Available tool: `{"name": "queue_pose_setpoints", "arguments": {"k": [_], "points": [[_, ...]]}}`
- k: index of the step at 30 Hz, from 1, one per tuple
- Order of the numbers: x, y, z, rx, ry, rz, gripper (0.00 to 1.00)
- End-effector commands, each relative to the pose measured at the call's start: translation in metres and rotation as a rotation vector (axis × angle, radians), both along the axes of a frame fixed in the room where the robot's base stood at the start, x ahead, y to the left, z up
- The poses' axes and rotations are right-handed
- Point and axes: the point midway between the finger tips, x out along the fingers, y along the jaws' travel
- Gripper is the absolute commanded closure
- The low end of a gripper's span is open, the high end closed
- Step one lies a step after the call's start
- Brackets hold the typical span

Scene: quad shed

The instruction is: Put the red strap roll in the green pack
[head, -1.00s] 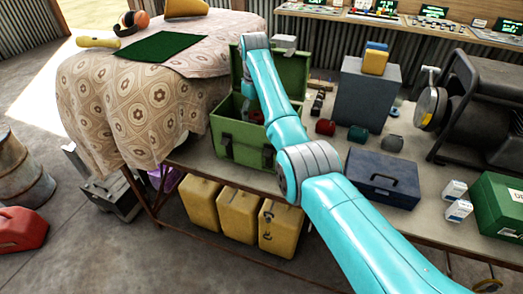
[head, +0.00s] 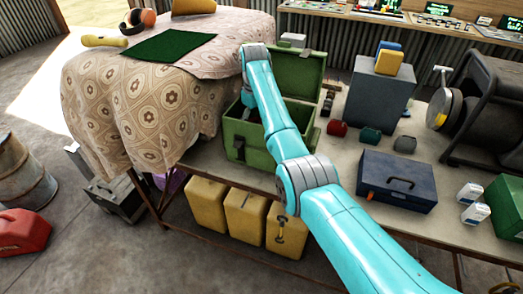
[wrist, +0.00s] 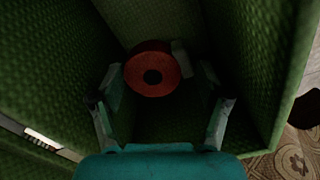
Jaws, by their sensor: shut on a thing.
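The green pack (head: 262,150) stands open on the table, its lid (head: 302,72) raised at the back. The wrist view looks down into it, between its green woven walls (wrist: 262,70). My gripper (wrist: 160,88) points down into the pack, with a finger on each side of a red strap roll (wrist: 152,76). The roll's round face and dark centre hole show, and it is held within the pack's walls. Its height above the pack's floor is hard to tell. In the head view my arm and the pack's front wall hide the roll and most of the gripper.
A dark red item (head: 338,128), a teal one (head: 370,135) and a grey one (head: 405,144) lie right of the pack. A blue toolbox (head: 397,182) and a grey block (head: 378,92) stand further right. A cloth-covered surface (head: 130,105) is at left.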

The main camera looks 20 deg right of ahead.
Motion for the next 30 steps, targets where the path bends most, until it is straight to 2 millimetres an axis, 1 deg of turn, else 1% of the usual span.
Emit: {"name": "queue_pose_setpoints", "arguments": {"k": [6, 9, 17, 21, 24, 30], "points": [[-0.001, 0.000, -0.036, 0.000, 0.005, 0.000, 0.61], [-0.001, 0.000, -0.050, 0.000, 0.004, 0.000, 0.61], [-0.001, 0.000, -0.069, 0.000, 0.002, 0.000, 0.61], [-0.001, 0.000, -0.088, 0.000, 0.004, 0.000, 0.61], [-0.001, 0.000, -0.098, 0.000, 0.002, 0.000, 0.61], [0.000, 0.000, -0.099, -0.001, 0.001, 0.000, 0.61]]}}
